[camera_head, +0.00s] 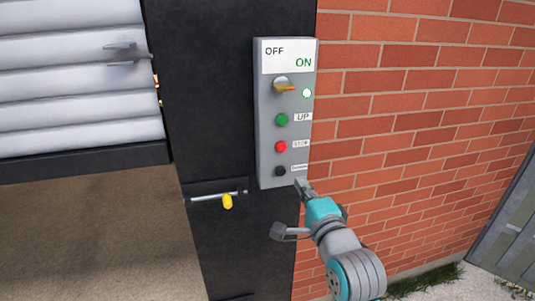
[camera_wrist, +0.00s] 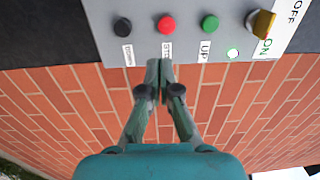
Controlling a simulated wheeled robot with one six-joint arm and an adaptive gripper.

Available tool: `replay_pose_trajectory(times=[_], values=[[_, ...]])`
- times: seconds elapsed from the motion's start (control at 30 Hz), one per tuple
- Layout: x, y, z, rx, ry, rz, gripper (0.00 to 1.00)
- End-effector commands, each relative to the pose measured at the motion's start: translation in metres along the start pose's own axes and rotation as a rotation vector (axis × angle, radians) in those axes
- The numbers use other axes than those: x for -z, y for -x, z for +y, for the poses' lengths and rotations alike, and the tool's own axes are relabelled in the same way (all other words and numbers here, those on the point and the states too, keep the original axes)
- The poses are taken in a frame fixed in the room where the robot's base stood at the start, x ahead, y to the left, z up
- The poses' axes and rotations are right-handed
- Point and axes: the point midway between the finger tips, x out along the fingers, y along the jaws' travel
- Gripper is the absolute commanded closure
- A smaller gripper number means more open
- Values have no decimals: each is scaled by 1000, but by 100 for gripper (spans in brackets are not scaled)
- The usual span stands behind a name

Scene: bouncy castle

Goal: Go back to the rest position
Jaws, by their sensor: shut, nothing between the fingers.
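My gripper (camera_head: 301,186) is shut and empty. In the head view its tip is at the lower right corner of the grey control box (camera_head: 265,150), below the black button (camera_head: 280,171); I cannot tell whether it touches the box. In the wrist view the closed fingertips (camera_wrist: 159,66) point at the STOP label beneath the red button (camera_wrist: 166,25). The box also carries a green UP button (camera_head: 282,119) and a yellow-handled switch (camera_head: 283,87) turned toward ON, with a lit white-green lamp (camera_head: 306,93) beside it.
The box is mounted on a black post (camera_head: 205,100) beside a red brick wall (camera_head: 410,110). A grey roller shutter (camera_head: 75,80) is partly raised at left. A bolt with a yellow padlock (camera_head: 227,201) sits on the post. A grey gate (camera_head: 510,230) stands at far right.

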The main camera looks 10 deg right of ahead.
Motion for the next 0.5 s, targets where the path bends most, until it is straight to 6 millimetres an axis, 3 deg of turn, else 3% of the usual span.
replay_pose_trajectory(times=[0.17,0.5], values=[[-1,8,20,-15,40,2,100],[-5,72,117,-77,311,4,100]])
